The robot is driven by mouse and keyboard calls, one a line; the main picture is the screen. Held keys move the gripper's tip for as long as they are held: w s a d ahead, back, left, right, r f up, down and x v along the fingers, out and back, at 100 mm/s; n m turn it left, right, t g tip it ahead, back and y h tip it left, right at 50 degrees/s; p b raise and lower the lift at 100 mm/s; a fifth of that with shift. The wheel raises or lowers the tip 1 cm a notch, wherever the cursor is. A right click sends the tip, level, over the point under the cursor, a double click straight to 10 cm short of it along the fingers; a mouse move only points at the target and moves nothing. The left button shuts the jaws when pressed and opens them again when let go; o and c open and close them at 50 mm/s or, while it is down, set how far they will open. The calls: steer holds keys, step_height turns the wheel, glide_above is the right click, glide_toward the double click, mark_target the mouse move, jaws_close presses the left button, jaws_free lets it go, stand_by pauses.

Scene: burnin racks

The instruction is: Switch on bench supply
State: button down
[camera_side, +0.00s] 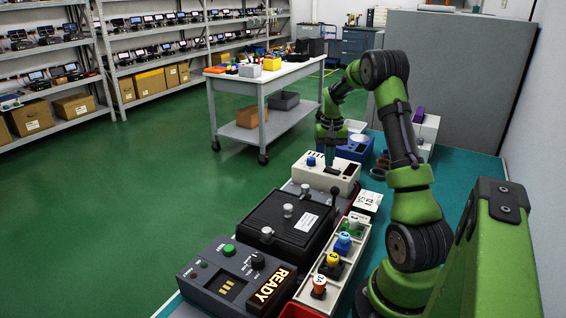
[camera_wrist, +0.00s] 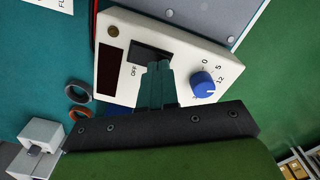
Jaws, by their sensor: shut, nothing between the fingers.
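The bench supply (camera_side: 311,176) is a white box on the teal bench. It also shows in the wrist view (camera_wrist: 182,50), with a dark display window (camera_wrist: 112,68), a black switch (camera_wrist: 150,50) with "OFF" printed beside it, and a blue knob (camera_wrist: 203,84) with 0, 5 and 12 marks. My gripper (camera_wrist: 157,66) is shut and empty, its fingertips over the lower edge of the switch and partly hiding it. In the side view my gripper (camera_side: 331,163) points down at the supply's top. I cannot tell whether the fingertips touch the switch.
A black lidded box (camera_side: 290,222), a dark panel with a lit READY sign (camera_side: 273,284) and a tray of coloured knobs (camera_side: 337,262) stand nearer the side camera. A blue device (camera_side: 355,148) is behind the supply. Two rings (camera_wrist: 78,91) lie beside the supply.

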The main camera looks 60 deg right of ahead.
mark_target(328, 170)
steer(key=shift+f, duration=0.6)
steer(key=shift+r, duration=3.55)
steer(key=shift+d+f, duration=0.1)
steer(key=shift+s+a+f, duration=0.2)
steer(key=shift+a+f, duration=0.3)
steer(key=shift+f, duration=0.05)
steer(key=w+a+r+n+t, duration=0.1)
steer(key=a+r+t, duration=0.15)
steer(key=a, duration=0.75)
steer(key=w+a+r+n+t, duration=0.1)
steer(key=a+r, duration=0.3)
steer(key=a, duration=0.5)
steer(key=s+a+r+n+t, duration=0.1)
steer(key=s+a+n, duration=0.1)
steer(key=a, duration=0.5)
steer(key=s+a+r+n+t+y, duration=0.1)
steer(key=s+a+r+n, duration=0.1)
steer(key=a, duration=0.4)
steer(key=s+a+r+n+t+y, duration=0.1)
steer(key=s+a+n, duration=0.1)
steer(key=s+a, duration=0.2)
steer(key=a, duration=0.3)
steer(key=shift+s+a+r+t, duration=0.2)
steer(key=shift+a+r+t, duration=0.05)
steer(key=shift+a+t, duration=0.1)
